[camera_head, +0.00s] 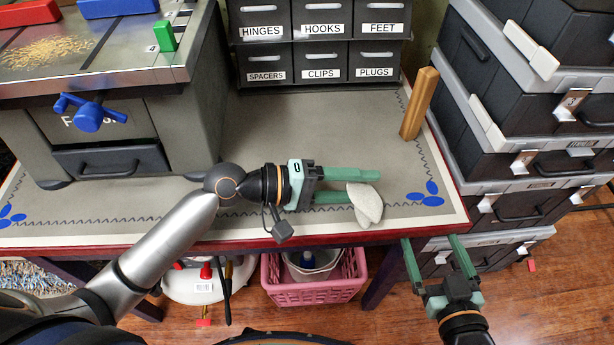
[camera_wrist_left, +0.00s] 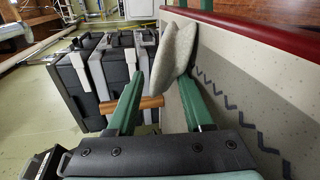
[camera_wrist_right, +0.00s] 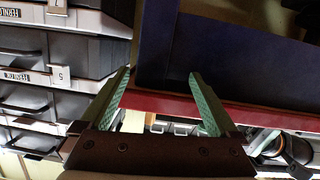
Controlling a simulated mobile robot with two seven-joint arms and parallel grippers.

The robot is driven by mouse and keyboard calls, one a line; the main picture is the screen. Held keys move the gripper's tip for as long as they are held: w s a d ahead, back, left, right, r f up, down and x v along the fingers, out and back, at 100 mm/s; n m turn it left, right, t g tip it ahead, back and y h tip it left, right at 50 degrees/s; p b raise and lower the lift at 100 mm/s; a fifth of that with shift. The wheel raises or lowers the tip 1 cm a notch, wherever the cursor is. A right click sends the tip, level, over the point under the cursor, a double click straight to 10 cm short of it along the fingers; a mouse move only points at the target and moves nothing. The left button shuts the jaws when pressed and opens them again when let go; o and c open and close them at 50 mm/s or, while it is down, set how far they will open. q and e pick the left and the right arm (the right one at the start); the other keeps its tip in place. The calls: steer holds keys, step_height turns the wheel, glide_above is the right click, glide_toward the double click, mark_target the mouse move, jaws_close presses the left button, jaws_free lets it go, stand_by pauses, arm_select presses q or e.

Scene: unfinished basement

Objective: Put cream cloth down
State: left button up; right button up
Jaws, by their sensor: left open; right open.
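The cream cloth (camera_head: 367,203) is a small folded piece at the front edge of the grey table top (camera_head: 270,130). It lies against the fingertips of my left gripper (camera_head: 350,186), touching or very near the nearer finger. In the left wrist view the cloth (camera_wrist_left: 172,62) shows at the fingertips of the left gripper (camera_wrist_left: 160,95), beside the table surface. The left fingers are apart. I cannot tell whether the cloth rests fully on the table. My right gripper (camera_head: 428,240) is open and empty, just off the front right of the table; the right wrist view shows its spread fingers (camera_wrist_right: 160,88).
A wooden block (camera_head: 419,104) stands upright at the table's right. Labelled drawers (camera_head: 320,62) stand at the back, a grey machine (camera_head: 120,120) at the left. Stacked dark cases (camera_head: 515,140) rise at the right. A pink basket (camera_head: 315,283) sits below. The table's middle is clear.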

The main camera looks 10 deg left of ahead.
arm_select(q)
steer(key=shift+s+a+r, duration=0.1)
steer(key=shift+a+r, duration=0.15)
steer(key=shift+r, duration=0.25)
steer(key=v, duration=1)
steer(key=shift+s+a, duration=0.1)
steer(key=shift+a, duration=0.1)
steer(key=shift+s+a+r, duration=0.2)
steer(key=shift+a, duration=0.3)
arm_select(e)
steer(key=shift+s+f+g, duration=0.2)
steer(key=shift+f+g, duration=0.05)
steer(key=shift+f, duration=0.35)
steer(key=shift+s+f+g, duration=0.2)
steer(key=shift+f+g, duration=0.05)
steer(key=shift+f, duration=0.35)
steer(key=shift+s, duration=0.1)
